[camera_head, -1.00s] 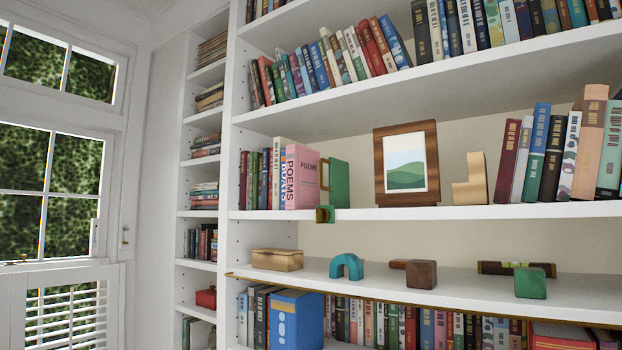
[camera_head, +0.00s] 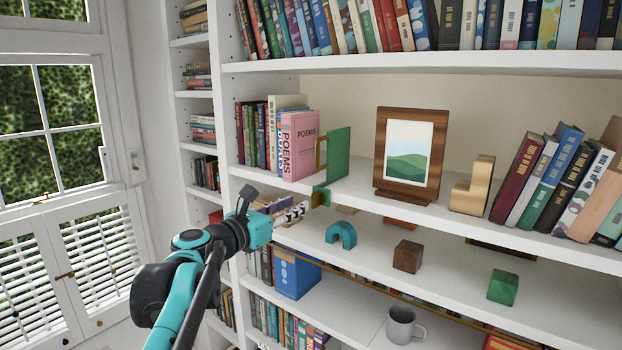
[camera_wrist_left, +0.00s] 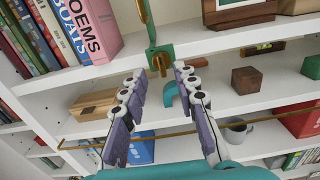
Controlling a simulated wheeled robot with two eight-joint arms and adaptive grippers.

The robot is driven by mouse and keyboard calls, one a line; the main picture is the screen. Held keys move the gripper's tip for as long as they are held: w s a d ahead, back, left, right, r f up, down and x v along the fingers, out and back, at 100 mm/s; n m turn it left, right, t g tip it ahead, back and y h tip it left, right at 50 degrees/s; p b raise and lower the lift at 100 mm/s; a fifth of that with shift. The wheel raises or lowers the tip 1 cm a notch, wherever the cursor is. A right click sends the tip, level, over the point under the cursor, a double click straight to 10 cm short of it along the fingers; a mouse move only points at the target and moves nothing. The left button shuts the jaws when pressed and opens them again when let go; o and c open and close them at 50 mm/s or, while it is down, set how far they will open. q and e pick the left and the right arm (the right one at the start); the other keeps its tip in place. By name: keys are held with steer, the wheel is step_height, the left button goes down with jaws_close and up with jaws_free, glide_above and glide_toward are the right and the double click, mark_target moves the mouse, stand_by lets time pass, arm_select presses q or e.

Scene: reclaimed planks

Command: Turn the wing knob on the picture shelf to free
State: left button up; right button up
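The brass wing knob (camera_head: 318,199) sits on a green mount (camera_head: 323,190) at the front edge of the picture shelf (camera_head: 371,200), below a green upright plate with a brass handle (camera_head: 338,156). In the left wrist view, the wing knob (camera_wrist_left: 158,64) shows just beyond and between the fingertips, seemingly upright. My left gripper (camera_head: 302,208) is just left of the knob in the head view; in the left wrist view (camera_wrist_left: 160,72) its two fingers are spread with nothing between them. Contact with the knob cannot be made out. My right gripper is not in view.
Pink and other books (camera_head: 300,146) stand left of the green plate; a framed picture (camera_head: 407,155) and wooden block (camera_head: 472,187) stand right. The shelf below holds a teal arch (camera_head: 341,235), a brown cube (camera_head: 407,257) and a green cube (camera_head: 503,287).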

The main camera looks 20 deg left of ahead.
mark_target(312, 195)
arm_select(q)
steer(key=p+x, duration=0.1)
steer(key=x, duration=0.6)
steer(key=shift+w, duration=0.25)
jaws_close()
